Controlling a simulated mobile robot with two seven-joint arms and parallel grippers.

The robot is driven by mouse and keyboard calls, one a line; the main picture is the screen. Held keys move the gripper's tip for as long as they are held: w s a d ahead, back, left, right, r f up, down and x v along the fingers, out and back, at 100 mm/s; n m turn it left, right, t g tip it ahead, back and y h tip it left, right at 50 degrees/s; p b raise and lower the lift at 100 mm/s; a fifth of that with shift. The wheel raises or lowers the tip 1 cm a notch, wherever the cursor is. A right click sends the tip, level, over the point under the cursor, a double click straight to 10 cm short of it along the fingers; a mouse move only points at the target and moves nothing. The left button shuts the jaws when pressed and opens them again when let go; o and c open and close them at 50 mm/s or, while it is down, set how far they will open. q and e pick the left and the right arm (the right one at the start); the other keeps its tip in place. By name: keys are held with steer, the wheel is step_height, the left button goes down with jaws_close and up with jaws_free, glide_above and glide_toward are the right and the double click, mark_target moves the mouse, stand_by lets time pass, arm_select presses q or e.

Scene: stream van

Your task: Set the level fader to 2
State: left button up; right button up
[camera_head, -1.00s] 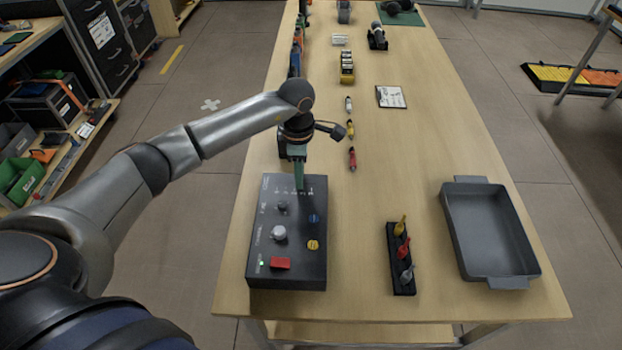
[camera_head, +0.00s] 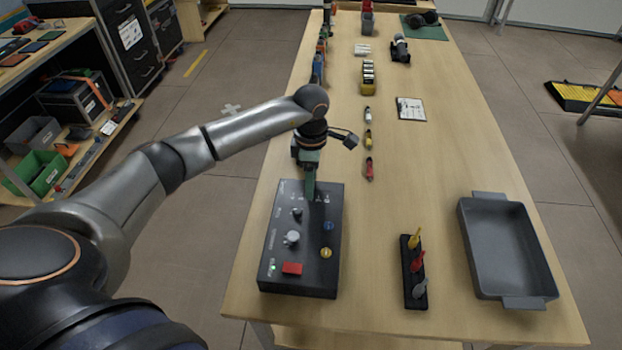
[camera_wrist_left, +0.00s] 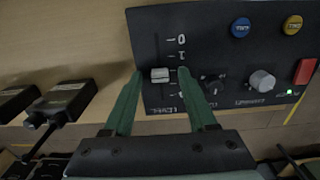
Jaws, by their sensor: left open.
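The dark control panel (camera_head: 318,262) stands on the near left of the table, with its level fader at the far end. In the left wrist view the fader's pale cap (camera_wrist_left: 160,75) sits in its slot, below the 1 mark. The mark level with the cap is covered by a finger, so I cannot read it. My left gripper (camera_head: 310,196) points down over the panel's far end. In the wrist view its green fingers (camera_wrist_left: 160,74) are open, one on each side of the cap, with small gaps visible. My right gripper is not in view.
The panel also carries a light knob (camera_head: 291,237), a red button (camera_head: 292,268), and blue and yellow buttons. A dark rack (camera_head: 414,285) with coloured pieces and a grey tray (camera_head: 480,197) stand to the right. Small bottles lie beyond. The table between panel and rack is clear.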

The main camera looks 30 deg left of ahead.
arm_select(q)
step_height(320, 180, up, 12)
steer(key=b, duration=0.1)
steer(key=shift+r, duration=0.25)
stand_by(0.5)
